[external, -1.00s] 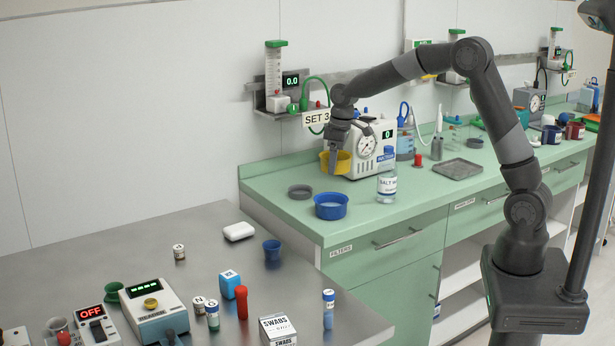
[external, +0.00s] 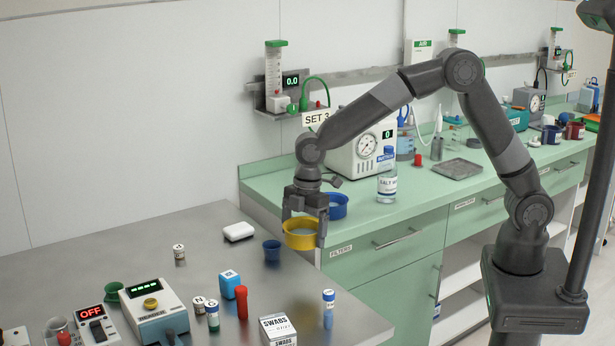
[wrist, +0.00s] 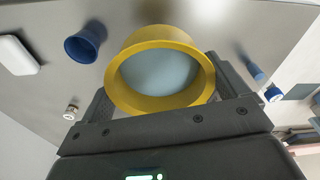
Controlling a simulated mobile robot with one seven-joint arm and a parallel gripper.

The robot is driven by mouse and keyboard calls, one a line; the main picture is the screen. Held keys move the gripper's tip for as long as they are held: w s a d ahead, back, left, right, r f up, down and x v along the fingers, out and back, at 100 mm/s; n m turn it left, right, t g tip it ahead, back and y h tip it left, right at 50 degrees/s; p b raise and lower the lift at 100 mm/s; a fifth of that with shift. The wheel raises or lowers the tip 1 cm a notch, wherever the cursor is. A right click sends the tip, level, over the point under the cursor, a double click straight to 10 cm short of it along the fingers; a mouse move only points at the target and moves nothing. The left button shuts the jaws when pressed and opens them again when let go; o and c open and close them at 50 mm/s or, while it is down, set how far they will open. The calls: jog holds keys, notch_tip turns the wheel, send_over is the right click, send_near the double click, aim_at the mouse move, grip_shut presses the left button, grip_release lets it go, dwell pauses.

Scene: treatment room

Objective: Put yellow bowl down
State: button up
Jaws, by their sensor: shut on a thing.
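The yellow bowl (external: 300,242) is in my gripper (external: 304,228), which is shut on it with a finger at each side. In the external view the bowl is at the right edge of the steel table (external: 215,215), near the front corner of the green counter. It looks upright and appears to be above the tabletop; I cannot tell how high. In the wrist view the bowl (wrist: 160,68) shows a yellow rim and a pale blue-grey inside, between the fingers (wrist: 165,100).
A small blue cup (external: 272,250) stands left of the bowl, with a white case (external: 239,231) behind it. A blue bowl (external: 337,207) is on the green counter (external: 375,220). A blue-capped tube (external: 328,310) and swabs box (external: 278,330) stand nearer. Bare steel lies between them and the cup.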

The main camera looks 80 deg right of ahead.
send_over(288, 296)
jog(key=f, duration=0.5)
jog(key=shift+s+d+f, duration=0.1)
jog(key=shift+d+f, duration=0.2)
jog(key=shift+d, duration=0.05)
jog(key=shift+f, duration=2.05)
jog(key=shift+f, duration=0.2)
jog(key=o, duration=0.7)
jog(key=shift+r, duration=0.1)
notch_tip(288, 296, up, 12)
jog(key=d, duration=0.1)
jog(key=shift+s+r, duration=0.15)
jog(key=shift+s, duration=0.25)
